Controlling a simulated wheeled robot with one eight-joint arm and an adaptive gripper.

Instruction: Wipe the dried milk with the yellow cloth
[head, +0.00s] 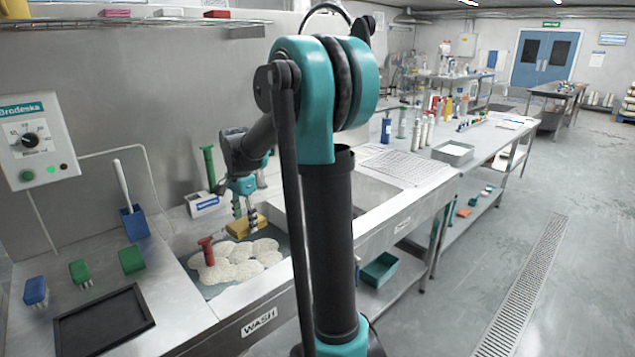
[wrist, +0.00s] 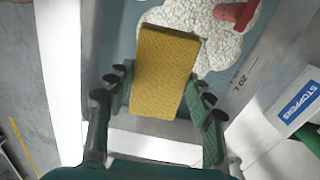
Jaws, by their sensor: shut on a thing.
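The yellow cloth (head: 243,229), a thick folded block, sits between the fingers of my gripper (head: 244,204). In the wrist view the cloth (wrist: 163,70) reaches forward from between the green fingers of my gripper (wrist: 160,88), which is shut on it. The dried milk (head: 240,266) is a group of lumpy cream-white patches on the blue-grey basin floor. In the wrist view the milk (wrist: 222,50) lies beyond and right of the cloth, whose far end overlaps its edge. Whether the cloth touches the milk is unclear.
A red plunger-like stopper (head: 207,251) stands in the milk, also at the top of the wrist view (wrist: 238,13). A white "STOPPERS" box (head: 203,204) stands on the ledge behind. Brushes (head: 80,270) and a black tray (head: 104,322) lie on the left counter.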

